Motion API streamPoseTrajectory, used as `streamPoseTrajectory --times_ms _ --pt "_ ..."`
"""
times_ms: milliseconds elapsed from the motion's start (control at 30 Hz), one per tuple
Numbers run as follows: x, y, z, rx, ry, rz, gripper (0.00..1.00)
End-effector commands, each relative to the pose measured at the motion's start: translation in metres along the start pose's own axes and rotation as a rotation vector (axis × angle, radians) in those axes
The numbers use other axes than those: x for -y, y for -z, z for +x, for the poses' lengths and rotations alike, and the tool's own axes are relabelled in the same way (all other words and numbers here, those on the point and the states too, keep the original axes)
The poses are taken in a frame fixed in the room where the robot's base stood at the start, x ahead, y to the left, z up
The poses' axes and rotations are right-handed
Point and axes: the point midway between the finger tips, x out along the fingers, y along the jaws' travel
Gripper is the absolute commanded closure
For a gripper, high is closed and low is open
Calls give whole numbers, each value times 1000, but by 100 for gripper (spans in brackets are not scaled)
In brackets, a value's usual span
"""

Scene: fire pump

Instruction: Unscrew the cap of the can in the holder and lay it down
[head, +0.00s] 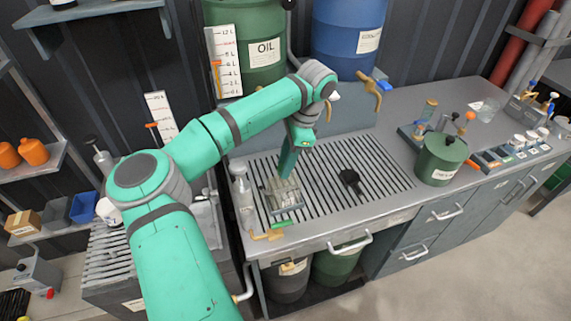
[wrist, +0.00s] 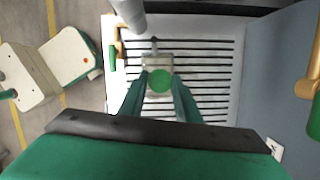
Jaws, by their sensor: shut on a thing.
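The can (head: 284,193) stands in its holder on the slatted grate of the bench; my gripper hides much of its top in the head view. Its pale body (wrist: 157,63) shows in the wrist view. The round green cap (wrist: 160,81) lies between my fingertips in the wrist view. My gripper (head: 287,172) points down over the can, and in the wrist view its two fingers (wrist: 160,88) are shut on the cap from both sides. I cannot tell whether the cap is still threaded on the can.
A black object (head: 350,180) lies on the slatted grate (head: 385,183) to the right; bare slats surround it. A brass tap (head: 370,88) overhangs the back. A green pot (head: 440,160) stands on the right worktop.

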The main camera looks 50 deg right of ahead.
Motion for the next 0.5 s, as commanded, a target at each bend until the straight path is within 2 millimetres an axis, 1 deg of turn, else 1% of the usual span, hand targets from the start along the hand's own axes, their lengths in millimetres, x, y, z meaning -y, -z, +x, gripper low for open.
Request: streamPoseTrajectory --times_ms 167,500 --pt "0 -2 -6 0 1 0 90" --pt "0 -8 -28 0 0 0 90"
